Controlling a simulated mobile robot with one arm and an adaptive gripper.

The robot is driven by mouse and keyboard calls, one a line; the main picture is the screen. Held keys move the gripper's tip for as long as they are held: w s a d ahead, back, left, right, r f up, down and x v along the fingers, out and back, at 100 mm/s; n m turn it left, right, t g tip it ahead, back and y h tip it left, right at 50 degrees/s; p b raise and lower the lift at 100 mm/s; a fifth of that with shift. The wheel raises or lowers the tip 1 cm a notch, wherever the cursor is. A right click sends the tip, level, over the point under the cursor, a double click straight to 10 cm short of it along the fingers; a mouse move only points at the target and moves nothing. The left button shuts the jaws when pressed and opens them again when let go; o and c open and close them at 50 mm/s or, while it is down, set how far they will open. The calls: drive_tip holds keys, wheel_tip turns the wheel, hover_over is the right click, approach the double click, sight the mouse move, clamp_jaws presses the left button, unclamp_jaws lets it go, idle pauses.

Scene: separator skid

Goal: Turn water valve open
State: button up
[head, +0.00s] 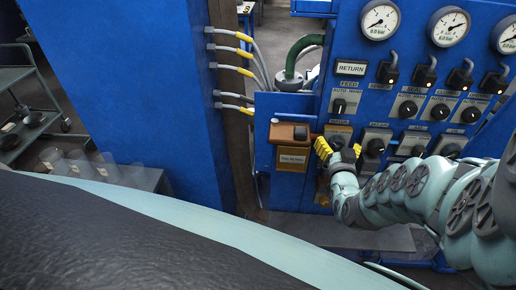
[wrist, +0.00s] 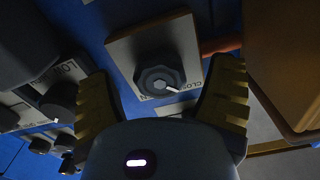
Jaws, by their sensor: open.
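A dark rotary knob (wrist: 158,76) on a light square plate (wrist: 125,50) sits on the blue panel, between my fingers in the wrist view. Its white pointer mark aims to the lower right, near lettering that starts "CLO" and is partly hidden. In the head view the knob (head: 337,141) shows just beyond my gripper (head: 339,149), low on the panel. My gripper has yellow ribbed fingers, which stand open on either side of the knob in the wrist view (wrist: 163,78). I see gaps between fingers and knob; the exact depth is hard to tell.
An orange-brown box (head: 291,158) with a label sits just left of the knob. Several similar switches, such as one dark knob (head: 376,147), crowd the panel to the right. Gauges (head: 380,20) are above. A blue column (head: 140,80) with grey hoses stands at left.

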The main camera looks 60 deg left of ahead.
drive_tip(key=shift+s+a, duration=0.1)
drive_tip(key=shift+c, duration=0.2)
drive_tip(key=c, duration=1.2)
